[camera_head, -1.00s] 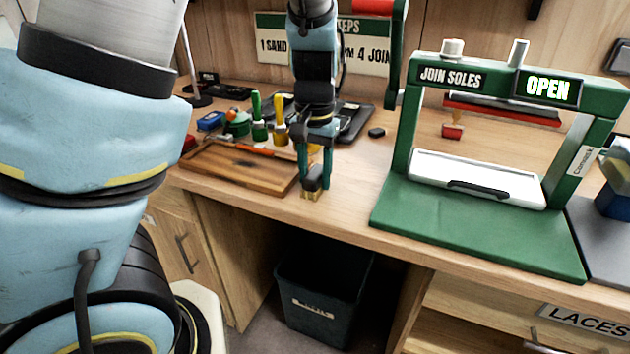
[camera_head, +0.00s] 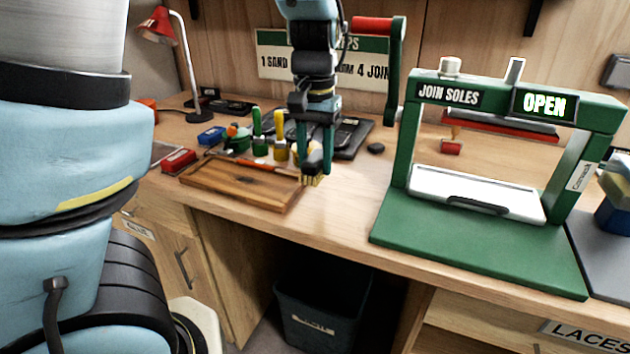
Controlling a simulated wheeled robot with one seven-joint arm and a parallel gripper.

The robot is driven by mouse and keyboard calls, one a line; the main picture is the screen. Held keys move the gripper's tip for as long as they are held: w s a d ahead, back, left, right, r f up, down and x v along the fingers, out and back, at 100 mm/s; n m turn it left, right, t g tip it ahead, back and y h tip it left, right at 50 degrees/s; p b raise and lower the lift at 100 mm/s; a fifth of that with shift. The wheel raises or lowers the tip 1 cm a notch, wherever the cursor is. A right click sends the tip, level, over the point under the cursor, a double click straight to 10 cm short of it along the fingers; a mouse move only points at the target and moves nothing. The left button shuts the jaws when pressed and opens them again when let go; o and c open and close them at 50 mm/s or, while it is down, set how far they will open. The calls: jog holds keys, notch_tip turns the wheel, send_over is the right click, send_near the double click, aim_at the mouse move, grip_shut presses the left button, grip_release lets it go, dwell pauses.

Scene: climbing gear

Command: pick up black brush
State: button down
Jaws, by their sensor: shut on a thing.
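My gripper (camera_head: 318,160) points down over the workbench, just right of the wooden board's front right corner. It is shut on the black brush (camera_head: 315,171), a small dark body with tan bristles facing down. The gripper's fingers cover part of the brush. The bristles are close to the bench top; I cannot tell whether they touch it.
A wooden board (camera_head: 240,186) lies left of the gripper. Behind it stand green and yellow handled tools (camera_head: 279,137). A green sole press (camera_head: 470,235) marked OPEN stands on the right. A bin (camera_head: 318,310) is below the bench's front edge.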

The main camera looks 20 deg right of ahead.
aim_at(315, 155)
notch_tip(315, 155, up, 21)
jog(key=b, duration=0.1)
jog(key=shift+f, duration=0.15)
